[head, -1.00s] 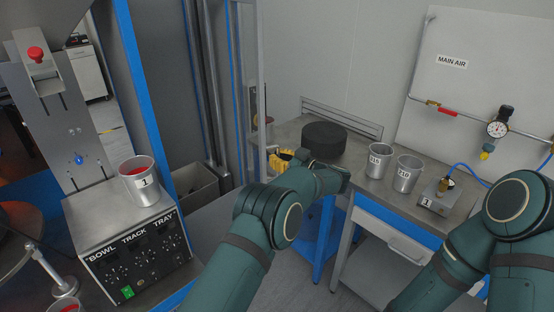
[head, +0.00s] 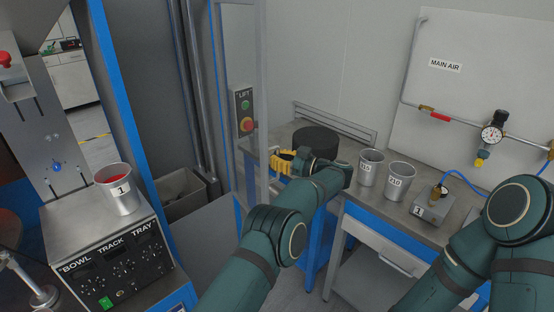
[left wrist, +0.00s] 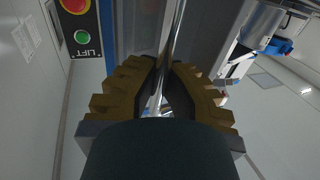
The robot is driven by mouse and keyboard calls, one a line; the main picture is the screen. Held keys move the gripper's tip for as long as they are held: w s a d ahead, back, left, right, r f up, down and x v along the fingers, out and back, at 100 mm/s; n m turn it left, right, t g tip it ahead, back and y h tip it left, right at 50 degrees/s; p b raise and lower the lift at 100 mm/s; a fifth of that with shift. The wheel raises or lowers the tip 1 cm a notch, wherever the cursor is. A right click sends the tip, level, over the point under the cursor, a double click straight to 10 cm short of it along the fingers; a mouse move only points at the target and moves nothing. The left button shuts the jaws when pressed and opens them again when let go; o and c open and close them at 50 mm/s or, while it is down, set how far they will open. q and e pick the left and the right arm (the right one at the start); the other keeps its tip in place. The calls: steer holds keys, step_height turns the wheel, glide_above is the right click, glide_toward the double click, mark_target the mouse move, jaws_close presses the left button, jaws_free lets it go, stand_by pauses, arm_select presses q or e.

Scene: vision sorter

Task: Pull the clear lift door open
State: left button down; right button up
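The clear lift door (head: 263,105) is a tall see-through panel with a pale metal frame, standing left of centre in the head view. My left gripper (head: 283,163), with yellow fingers, is at the door's right edge. In the left wrist view a shiny upright bar (left wrist: 175,40), apparently the door handle, passes between the fingers of my left gripper (left wrist: 167,68). The fingers look closed around it; the exact contact is partly hidden. My right arm shows at the lower right of the head view, but its gripper is out of view.
The LIFT button box (head: 243,111) has a green and a red button. A workbench (head: 335,183) bears a black round block (head: 316,140) and two metal cups (head: 370,168) (head: 400,182). A control box (head: 120,262) with a cup (head: 118,190) stands left.

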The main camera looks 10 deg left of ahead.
arm_select(q)
steer(key=shift+s+d+f, duration=0.1)
steer(key=shift+d+f, duration=0.1)
steer(key=shift+d, duration=0.05)
steer(key=c, duration=1.1)
jaws_free()
steer(key=shift+o, duration=0.4)
steer(key=shift+d+r, duration=0.1)
steer(key=shift+d, duration=0.05)
steer(key=shift+a, duration=0.2)
steer(key=v, duration=0.7)
steer(key=shift+d, duration=0.3)
steer(key=shift+s, duration=0.15)
